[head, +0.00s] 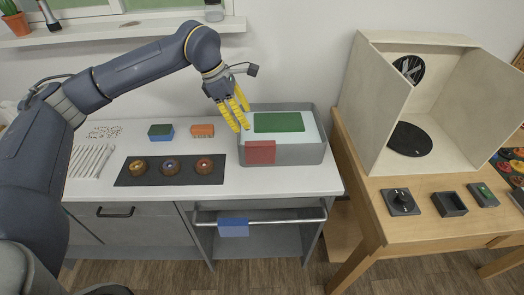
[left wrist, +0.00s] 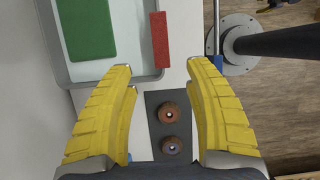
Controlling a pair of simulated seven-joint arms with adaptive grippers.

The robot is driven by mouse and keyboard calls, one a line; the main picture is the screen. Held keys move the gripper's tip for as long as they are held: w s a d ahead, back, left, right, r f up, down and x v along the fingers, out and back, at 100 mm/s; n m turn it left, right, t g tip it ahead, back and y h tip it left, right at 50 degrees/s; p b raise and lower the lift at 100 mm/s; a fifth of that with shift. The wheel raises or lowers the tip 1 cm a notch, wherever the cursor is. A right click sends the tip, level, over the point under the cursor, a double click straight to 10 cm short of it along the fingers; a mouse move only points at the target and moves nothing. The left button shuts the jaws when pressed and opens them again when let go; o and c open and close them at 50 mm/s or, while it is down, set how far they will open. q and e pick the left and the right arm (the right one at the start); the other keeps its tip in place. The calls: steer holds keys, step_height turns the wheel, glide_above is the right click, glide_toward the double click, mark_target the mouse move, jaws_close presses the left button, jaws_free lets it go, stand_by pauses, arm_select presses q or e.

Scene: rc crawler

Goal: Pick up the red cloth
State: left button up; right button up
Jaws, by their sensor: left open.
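The red cloth (head: 260,152) hangs over the front rim of a grey basin (head: 300,153). In the left wrist view the red cloth (left wrist: 160,38) shows as a narrow strip along the rim, just ahead of the fingertips. My left gripper (head: 243,118) is above the left part of the basin, yellow fingers pointing down, open and empty. In the left wrist view its fingertips (left wrist: 161,67) are spread wide on both sides of the cloth's line. My right gripper is not in view.
A green cloth (head: 279,122) lies at the basin. A blue cloth (head: 233,228) hangs on the rail below. A dark mat (head: 136,178) with three brown rings, a green-and-blue sponge (head: 161,132) and an orange block (head: 202,130) are left of the basin. A wooden booth (head: 365,105) stands right.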

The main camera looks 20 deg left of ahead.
mark_target(258, 143)
arm_select(q)
steer(key=x, duration=1.1)
steer(key=shift+r, duration=0.1)
steer(key=shift+d+x, duration=0.25)
steer(key=shift+x, duration=2.05)
steer(key=shift+d+f, duration=0.15)
steer(key=shift+f, duration=0.1)
steer(key=shift+f, duration=0.25)
steer(key=shift+c, duration=0.4)
jaws_close()
